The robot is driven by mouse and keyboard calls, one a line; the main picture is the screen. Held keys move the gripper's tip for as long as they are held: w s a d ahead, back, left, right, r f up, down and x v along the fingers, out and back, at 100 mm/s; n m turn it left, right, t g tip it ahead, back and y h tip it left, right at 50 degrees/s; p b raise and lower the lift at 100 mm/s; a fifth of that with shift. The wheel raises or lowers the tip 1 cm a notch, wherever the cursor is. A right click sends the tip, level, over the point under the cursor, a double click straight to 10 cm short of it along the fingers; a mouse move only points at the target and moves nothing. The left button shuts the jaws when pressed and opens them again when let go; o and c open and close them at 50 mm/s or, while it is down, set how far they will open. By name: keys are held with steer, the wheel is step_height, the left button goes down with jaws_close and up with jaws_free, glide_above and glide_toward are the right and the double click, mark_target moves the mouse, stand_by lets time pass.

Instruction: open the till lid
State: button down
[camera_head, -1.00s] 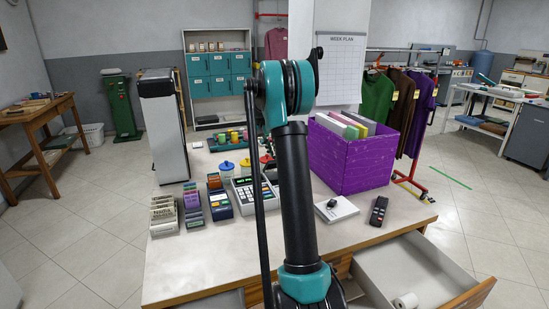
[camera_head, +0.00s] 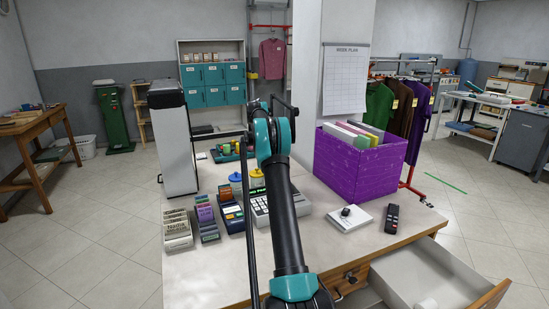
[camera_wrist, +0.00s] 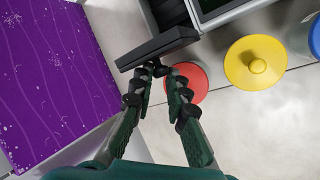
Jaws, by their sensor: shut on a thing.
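The till (camera_head: 259,211) is a pale grey machine with a keypad and a lit green display on the desk. My arm hides part of it in the head view. In the wrist view the till's grey body (camera_wrist: 240,12) shows at the top, with a dark recess (camera_wrist: 173,14) in it. My gripper (camera_wrist: 158,72) is shut on a black bar-shaped piece, which looks like the till lid (camera_wrist: 160,46). The lid stands tilted beside the recess. My gripper is hidden behind my arm in the head view.
A purple box (camera_head: 358,160) with folders stands close beside the gripper. Red (camera_wrist: 190,80) and yellow (camera_wrist: 256,63) lidded pots stand behind the till. Card racks (camera_head: 177,230) stand at the desk's left.

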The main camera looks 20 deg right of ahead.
steer(key=shift+w+a+f+g, duration=0.5)
steer(key=shift+w+a+f, duration=0.05)
steer(key=shift+w, duration=0.15)
steer(key=c, duration=1.5)
jaws_free()
steer(key=shift+w+f, duration=0.1)
steer(key=shift+o, duration=0.2)
steer(key=shift+d+r, duration=0.2)
